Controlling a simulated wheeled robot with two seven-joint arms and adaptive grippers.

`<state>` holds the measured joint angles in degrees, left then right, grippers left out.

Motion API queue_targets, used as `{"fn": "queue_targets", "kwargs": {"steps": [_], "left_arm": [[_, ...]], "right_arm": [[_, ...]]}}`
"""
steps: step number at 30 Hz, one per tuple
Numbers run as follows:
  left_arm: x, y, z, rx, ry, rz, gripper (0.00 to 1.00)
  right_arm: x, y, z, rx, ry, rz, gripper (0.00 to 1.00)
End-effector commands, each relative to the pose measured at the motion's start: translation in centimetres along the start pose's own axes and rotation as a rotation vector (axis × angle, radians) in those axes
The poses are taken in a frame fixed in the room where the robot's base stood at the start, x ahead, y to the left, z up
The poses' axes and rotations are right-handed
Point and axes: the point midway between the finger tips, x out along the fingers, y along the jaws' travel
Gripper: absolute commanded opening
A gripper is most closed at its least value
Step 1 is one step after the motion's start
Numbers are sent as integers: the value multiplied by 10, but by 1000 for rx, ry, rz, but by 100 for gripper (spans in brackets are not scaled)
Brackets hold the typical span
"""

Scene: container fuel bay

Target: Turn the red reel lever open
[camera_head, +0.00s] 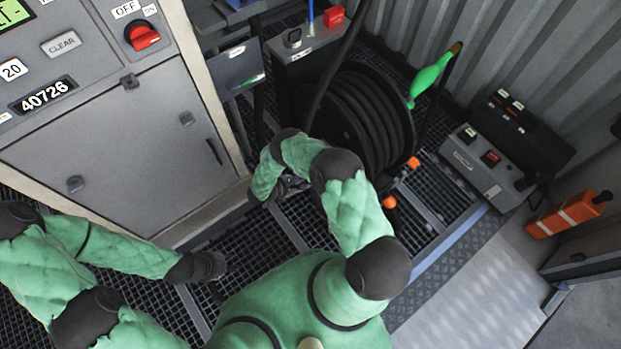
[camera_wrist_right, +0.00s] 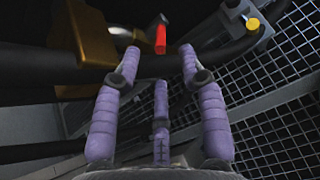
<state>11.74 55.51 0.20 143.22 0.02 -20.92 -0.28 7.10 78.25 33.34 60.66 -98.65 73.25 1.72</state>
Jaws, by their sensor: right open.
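The red lever (camera_wrist_right: 160,40) shows in the right wrist view as a small upright red piece among dark pipes. It is just beyond and between the tips of my right gripper (camera_wrist_right: 160,58), whose purple fingers are spread and hold nothing. I cannot tell whether they touch the lever. In the head view my right gripper (camera_head: 287,186) is low beside the black hose reel (camera_head: 368,115), partly hidden by my arm; the lever is not visible there. My left gripper (camera_head: 208,266) hangs over the floor grating at lower left, its fingers unclear.
A brass-coloured block (camera_wrist_right: 98,36) sits left of the lever, and a yellow knob (camera_wrist_right: 252,25) is at right. A grey cabinet (camera_head: 125,150) stands left of my right arm. A grey control box (camera_head: 485,165) is right of the reel. Open grating (camera_head: 440,195) lies between.

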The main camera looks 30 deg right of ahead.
Motion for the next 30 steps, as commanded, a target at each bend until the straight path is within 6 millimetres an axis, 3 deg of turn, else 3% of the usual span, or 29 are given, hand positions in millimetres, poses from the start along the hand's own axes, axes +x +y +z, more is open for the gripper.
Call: {"fn": "queue_targets", "kwargs": {"steps": [6,16,17,21,30], "left_arm": [[0,0,0,0,0,0,40],[-1,0,0,0,0,0,40],[-2,0,0,0,0,0,40],[0,0,0,0,0,0,40],[10,-3,0,0,0,0,40]], "right_arm": [[-23,0,0,0,0,0,42],[-26,0,0,0,-1,-1,42],[-26,0,0,0,-1,-1,39],[-26,-2,-2,-42,36,-19,0],[-36,-13,-20,-337,317,-70,0]]}}
